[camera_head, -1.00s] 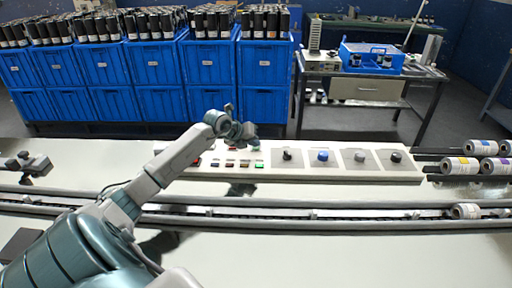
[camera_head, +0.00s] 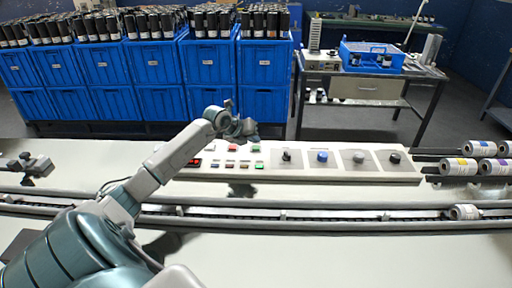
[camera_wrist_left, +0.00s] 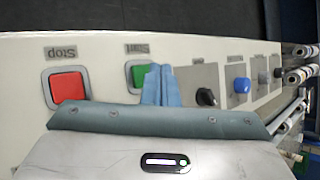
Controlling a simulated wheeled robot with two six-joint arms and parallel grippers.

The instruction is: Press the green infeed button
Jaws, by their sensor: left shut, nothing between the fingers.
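A green square button (camera_wrist_left: 138,76) with a Start label sits on the pale panel in the left wrist view. It also shows in the head view (camera_head: 256,148). A red square button (camera_wrist_left: 70,87) with a Stop label is to its left. My left gripper (camera_wrist_left: 163,72) is shut and empty, its fingertips over the right edge of the green button in that view; I cannot tell whether they touch it. In the head view my left gripper (camera_head: 243,128) hangs over the panel's back edge, up and left of the green button. My right gripper is not in view.
The panel (camera_head: 330,176) also carries small buttons and several knobs, including a blue knob (camera_head: 322,156). A conveyor (camera_head: 330,214) with a roll (camera_head: 464,212) runs in front. Blue crates (camera_head: 160,60) stand behind.

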